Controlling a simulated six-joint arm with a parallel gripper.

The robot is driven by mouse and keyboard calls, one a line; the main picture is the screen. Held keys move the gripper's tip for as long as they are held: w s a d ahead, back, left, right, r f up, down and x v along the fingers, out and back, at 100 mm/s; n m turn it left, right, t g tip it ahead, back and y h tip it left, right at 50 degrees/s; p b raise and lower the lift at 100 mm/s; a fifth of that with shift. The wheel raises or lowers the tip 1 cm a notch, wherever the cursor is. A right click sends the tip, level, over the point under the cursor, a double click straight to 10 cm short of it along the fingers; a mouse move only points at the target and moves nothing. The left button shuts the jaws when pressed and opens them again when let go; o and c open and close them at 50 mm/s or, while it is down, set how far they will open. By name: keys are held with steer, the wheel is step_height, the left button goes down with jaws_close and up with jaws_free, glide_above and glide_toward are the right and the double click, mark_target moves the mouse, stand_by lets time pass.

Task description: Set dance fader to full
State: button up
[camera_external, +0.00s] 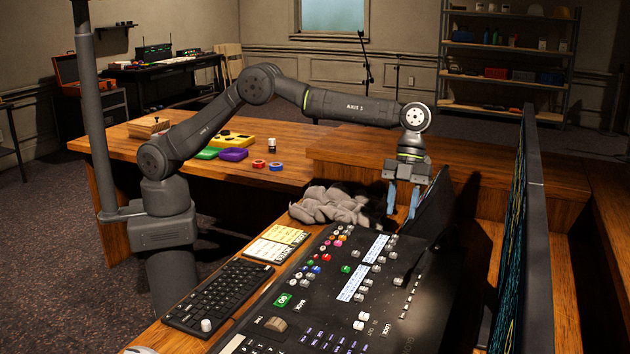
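The black mixing desk (325,300) fills the lower middle of the view. It carries coloured buttons, two pale label strips (377,248) and several small white and grey caps (361,321). I cannot read a "dance" label, so I cannot tell which control is the dance fader or where it is set. My gripper (402,214) points down over the far end of the desk. Whether the fingertips touch anything is unclear.
A crumpled grey cloth (335,205) lies just left of my gripper. A dark raised panel (432,212) stands close on its right. A keyboard (217,297) and yellow and white note cards (275,243) lie left of the desk. A tall partition (538,230) stands at right.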

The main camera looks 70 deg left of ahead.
mark_target(393, 254)
steer(key=x, duration=0.9)
steer(key=shift+f, duration=0.15)
jaws_close()
